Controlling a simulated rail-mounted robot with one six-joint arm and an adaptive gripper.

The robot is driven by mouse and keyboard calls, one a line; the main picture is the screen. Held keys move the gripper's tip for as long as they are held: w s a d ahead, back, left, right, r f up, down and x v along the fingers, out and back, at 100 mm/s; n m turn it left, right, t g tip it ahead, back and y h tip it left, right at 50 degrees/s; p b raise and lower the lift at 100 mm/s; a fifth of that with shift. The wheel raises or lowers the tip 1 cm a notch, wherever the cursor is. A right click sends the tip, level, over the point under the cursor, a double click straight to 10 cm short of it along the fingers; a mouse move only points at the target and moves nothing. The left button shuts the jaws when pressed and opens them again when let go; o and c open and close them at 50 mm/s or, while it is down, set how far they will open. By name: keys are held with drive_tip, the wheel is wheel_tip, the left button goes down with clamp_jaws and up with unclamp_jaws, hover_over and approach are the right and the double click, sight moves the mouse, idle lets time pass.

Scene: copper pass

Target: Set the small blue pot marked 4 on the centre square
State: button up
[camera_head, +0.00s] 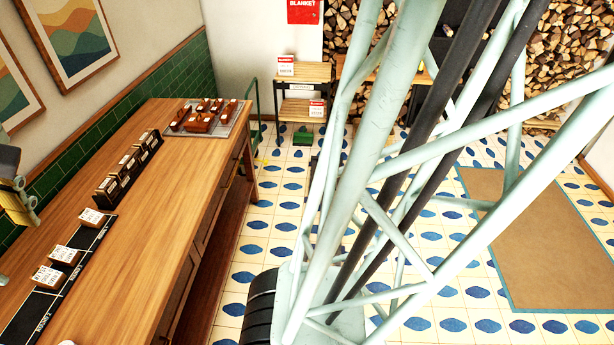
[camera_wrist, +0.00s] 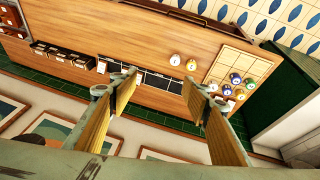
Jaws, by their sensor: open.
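In the wrist view, a pale wooden board with a grid of squares (camera_wrist: 238,57) lies on the wooden counter at the right. Several small round pots in blue, green and other colours (camera_wrist: 235,78) cluster at its lower side. The numbers are too small to read, so I cannot tell which blue pot is marked 4. The board and pots do not show in the head view.
The long wooden counter (camera_head: 170,190) runs along a green-tiled wall. It holds a dark strip with white cards (camera_head: 63,258), a row of dark boxes (camera_head: 128,160) and a grey tray of brown blocks (camera_head: 168,131). The middle of the counter is clear. A low shelf (camera_head: 303,72) stands beyond.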

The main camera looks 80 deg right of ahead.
drive_tip(key=s+r+m+y, duration=0.1)
drive_tip(key=s+r+m, duration=0.1)
drive_tip(key=s, duration=1.4)
drive_tip(key=shift+s+r+g, duration=0.25)
drive_tip(key=shift+r+g, duration=0.05)
drive_tip(key=shift+r, duration=0.35)
drive_tip(key=shift+a, duration=0.2)
